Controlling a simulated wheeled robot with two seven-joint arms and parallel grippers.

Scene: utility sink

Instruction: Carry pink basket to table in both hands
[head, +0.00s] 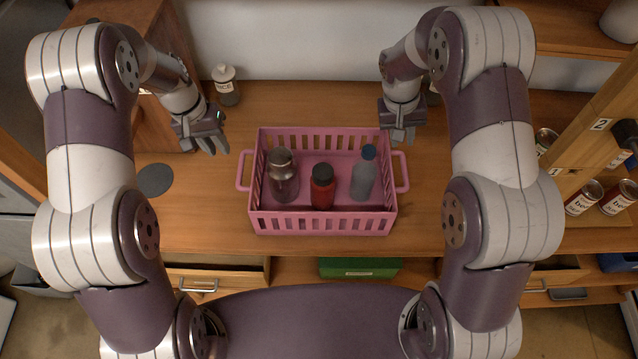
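The pink basket (322,222) sits upright on the wooden table (210,215). It has slotted walls and a loop handle at each end. It holds a grey clear bottle (284,181), a red bottle with a dark cap (322,188) and a grey bottle with a blue cap (363,179). My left gripper (211,144) is above and left of the left handle (243,171), apart from it, with its fingers parted and empty. My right gripper (399,137) is just behind the right handle (402,172), empty as far as I see; its finger gap is hard to make out.
A white-topped jar (225,86) stands at the back left of the table. A dark round disc (155,180) lies left of the basket. Labelled cans (583,198) stand at the right beside a wooden frame. A green box (360,268) is below the front edge.

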